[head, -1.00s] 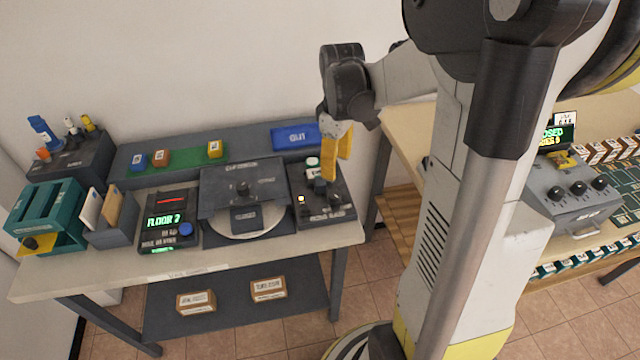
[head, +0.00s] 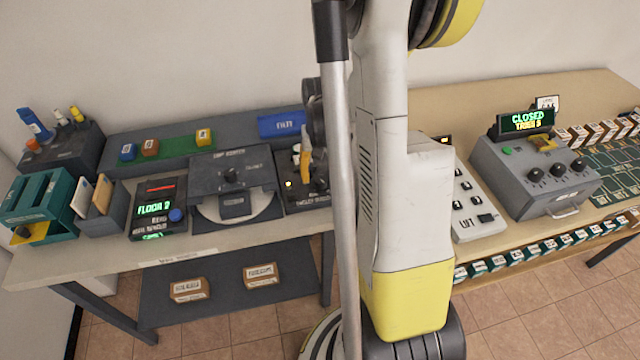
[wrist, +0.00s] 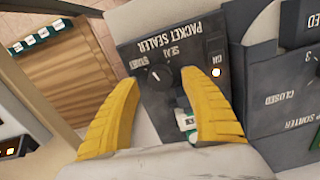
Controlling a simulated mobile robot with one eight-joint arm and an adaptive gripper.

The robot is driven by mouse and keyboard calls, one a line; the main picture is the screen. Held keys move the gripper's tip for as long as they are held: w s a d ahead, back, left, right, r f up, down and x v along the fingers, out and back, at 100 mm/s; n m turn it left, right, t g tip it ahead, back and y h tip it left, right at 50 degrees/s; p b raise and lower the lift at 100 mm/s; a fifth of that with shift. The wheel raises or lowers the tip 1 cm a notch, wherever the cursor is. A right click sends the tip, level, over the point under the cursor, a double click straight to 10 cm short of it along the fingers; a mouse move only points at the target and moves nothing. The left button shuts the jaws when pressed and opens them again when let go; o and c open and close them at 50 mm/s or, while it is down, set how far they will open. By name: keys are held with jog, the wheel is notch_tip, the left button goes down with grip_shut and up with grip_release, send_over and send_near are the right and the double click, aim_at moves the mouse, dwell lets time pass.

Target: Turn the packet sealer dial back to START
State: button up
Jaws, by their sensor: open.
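The packet sealer (wrist: 210,45) is a dark panel in the wrist view, its lettering upside down. Its round black dial (wrist: 162,78) has a short white mark and sits by the START and SEAL labels; I cannot tell exactly which the mark meets.
A sorter with a round plate (head: 232,172) stands directly left of the sealer. A blue bin (head: 281,124) is behind. A second table with a grey console (head: 535,175) is at the right.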

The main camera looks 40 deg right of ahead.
notch_tip(320, 180, down, 2)
grip_shut()
dwell(0.3)
jog(key=shift+n+b, duration=0.6)
jog(key=shift+n, duration=2.4)
